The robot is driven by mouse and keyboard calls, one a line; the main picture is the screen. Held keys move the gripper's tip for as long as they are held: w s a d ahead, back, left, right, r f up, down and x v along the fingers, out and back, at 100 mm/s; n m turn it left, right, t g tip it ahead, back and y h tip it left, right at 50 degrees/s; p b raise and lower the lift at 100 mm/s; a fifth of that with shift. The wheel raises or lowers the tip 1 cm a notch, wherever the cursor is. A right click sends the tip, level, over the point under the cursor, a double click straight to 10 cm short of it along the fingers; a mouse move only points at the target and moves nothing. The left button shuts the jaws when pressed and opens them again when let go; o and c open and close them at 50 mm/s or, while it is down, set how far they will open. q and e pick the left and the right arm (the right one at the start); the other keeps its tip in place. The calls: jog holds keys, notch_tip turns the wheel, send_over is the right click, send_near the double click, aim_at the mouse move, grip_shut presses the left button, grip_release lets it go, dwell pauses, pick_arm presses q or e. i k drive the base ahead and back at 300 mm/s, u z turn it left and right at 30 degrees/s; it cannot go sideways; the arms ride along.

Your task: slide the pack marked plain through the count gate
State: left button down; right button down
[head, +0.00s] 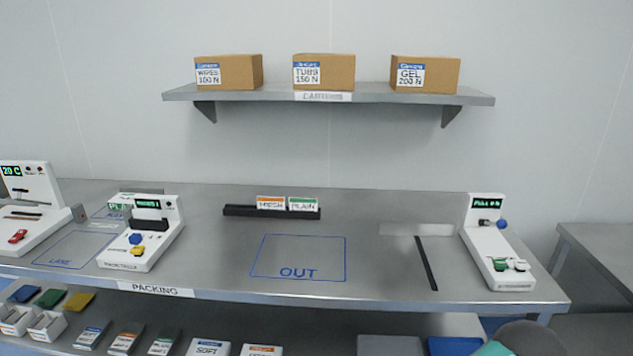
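A green-topped card or pack reading PLAIN (303,204) stands upright in a black rack (240,211) at the back middle of the bench, right beside an orange-topped one reading MESH (270,203). Green lettering, seemingly PLA, also shows on an item (119,207) at the left, partly hidden behind a white device (158,205) with a green display, a dark block and blue and yellow parts. Another white device (488,245) with a green display stands at the bench's right end. I cannot read which device is the count gate.
A blue rectangle marked OUT (298,257) is empty at mid-bench. A dark strip (426,262) lies right of it. A third white device (30,210) stands far left. Cartons (324,72) sit on the wall shelf. Several packs (164,342) lie on the lower shelf.

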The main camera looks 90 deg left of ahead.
aim_at(121, 200)
jog(key=u, duration=0.05)
jog(key=i, duration=0.2)
jog(key=u, duration=2.35)
jog(key=i, duration=0.2)
jog(key=u, duration=1.9)
jog(key=k, duration=0.35)
jog(key=u, duration=0.45)
jog(key=i, duration=1.7)
jog(key=z, duration=0.55)
